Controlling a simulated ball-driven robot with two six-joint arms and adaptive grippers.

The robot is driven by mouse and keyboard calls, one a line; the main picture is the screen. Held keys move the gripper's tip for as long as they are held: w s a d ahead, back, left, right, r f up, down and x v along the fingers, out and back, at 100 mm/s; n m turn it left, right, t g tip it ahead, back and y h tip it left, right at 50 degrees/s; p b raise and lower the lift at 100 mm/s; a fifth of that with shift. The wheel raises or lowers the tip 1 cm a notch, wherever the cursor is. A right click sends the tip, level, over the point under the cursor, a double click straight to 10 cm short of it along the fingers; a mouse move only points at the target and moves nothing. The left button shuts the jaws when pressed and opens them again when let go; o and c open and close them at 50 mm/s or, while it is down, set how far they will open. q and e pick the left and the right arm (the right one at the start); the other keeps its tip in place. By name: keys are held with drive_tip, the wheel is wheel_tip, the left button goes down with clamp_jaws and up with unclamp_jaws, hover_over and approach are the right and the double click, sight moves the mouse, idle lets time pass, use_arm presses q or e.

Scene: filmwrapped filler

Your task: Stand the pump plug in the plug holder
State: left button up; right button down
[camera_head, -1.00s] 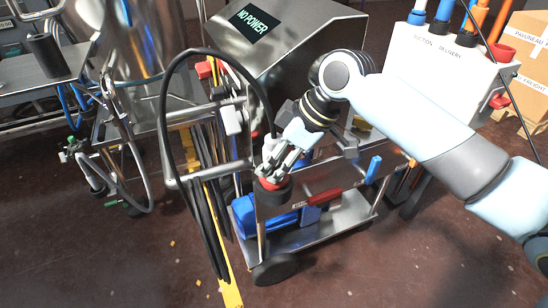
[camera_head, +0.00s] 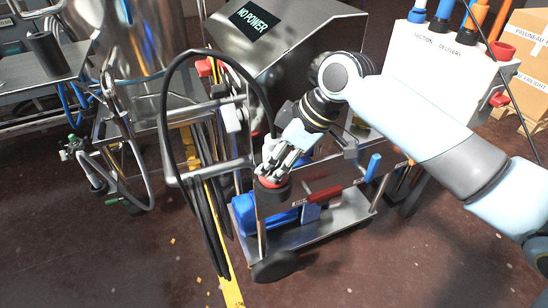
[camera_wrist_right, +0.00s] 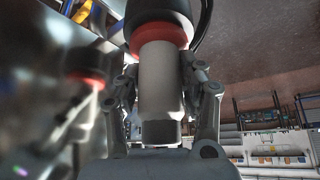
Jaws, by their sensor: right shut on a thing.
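My right gripper (camera_head: 271,166) points down at the near left corner of the steel cart and is shut on the pump plug. In the right wrist view my gripper's fingers (camera_wrist_right: 160,70) press both sides of the plug's pale grey cylindrical body (camera_wrist_right: 159,90). Beyond the fingertips are a red ring (camera_wrist_right: 160,36) and a wider black part (camera_wrist_right: 158,10). The red and black part also shows below the fingers in the head view (camera_head: 272,192). Fingers hide much of the plug. I cannot tell which part is the plug holder or how the plug sits in it. My left gripper is out of view.
A thick black cable (camera_head: 163,105) loops left of my gripper. A steel housing marked NO POWER (camera_head: 310,35) stands behind. The cart's lower shelf (camera_head: 325,225) carries blue parts. A white box (camera_head: 445,50) is at right. Open floor (camera_head: 420,260) lies in front.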

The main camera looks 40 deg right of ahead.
drive_tip(key=shift+f, duration=0.1)
drive_tip(key=c, duration=0.7)
unclamp_jaws()
drive_tip(key=v, duration=1.2)
